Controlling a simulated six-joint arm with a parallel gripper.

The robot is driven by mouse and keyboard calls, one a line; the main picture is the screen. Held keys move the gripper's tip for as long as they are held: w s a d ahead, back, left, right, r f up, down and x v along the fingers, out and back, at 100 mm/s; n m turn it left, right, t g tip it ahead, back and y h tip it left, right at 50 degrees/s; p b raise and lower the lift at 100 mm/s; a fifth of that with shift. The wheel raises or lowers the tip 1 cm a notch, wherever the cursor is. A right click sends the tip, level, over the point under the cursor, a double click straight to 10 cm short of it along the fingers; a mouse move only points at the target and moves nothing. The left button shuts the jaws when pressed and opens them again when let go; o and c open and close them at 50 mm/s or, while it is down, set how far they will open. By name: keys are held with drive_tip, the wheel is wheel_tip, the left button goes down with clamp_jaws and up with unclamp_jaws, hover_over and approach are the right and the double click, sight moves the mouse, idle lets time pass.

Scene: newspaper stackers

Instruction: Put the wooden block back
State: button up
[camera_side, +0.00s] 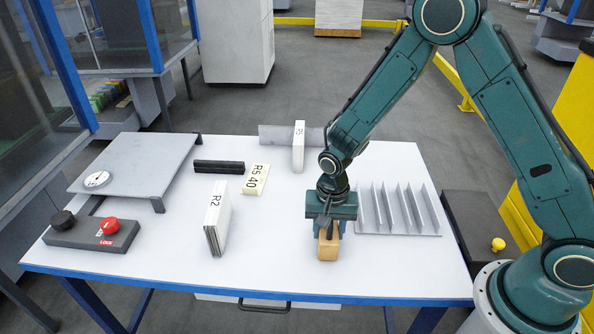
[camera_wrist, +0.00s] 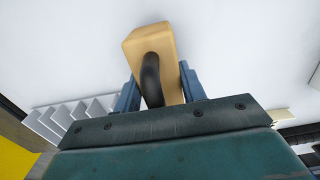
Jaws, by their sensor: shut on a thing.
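The wooden block (camera_side: 327,246) is light tan with a dark curved handle, which shows clearly on its top in the wrist view (camera_wrist: 150,80). In the side view it is at the front middle of the white table, below my gripper (camera_side: 328,224). My gripper is shut on the block, with a blue finger on each side of it in the wrist view (camera_wrist: 158,88). The block looks upright and at or very close to the table top; I cannot tell whether it touches. My gripper hides its upper part in the side view.
A grey slotted rack (camera_side: 400,226) stands right of the block. Left are a white R2 stack (camera_side: 216,220), a cream R5.40 card (camera_side: 256,180), a black bar (camera_side: 219,167), a grey platform (camera_side: 135,163) and a control box with a red button (camera_side: 108,226). A white plate (camera_side: 298,147) stands behind.

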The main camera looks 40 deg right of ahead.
drive_tip(key=shift+f, duration=0.2)
drive_tip(key=o, duration=1.1)
drive_tip(key=shift+r, duration=0.2)
wheel_tip(320, 180, up, 11)
drive_tip(key=shift+f, duration=0.15)
drive_tip(key=shift+r, duration=0.65)
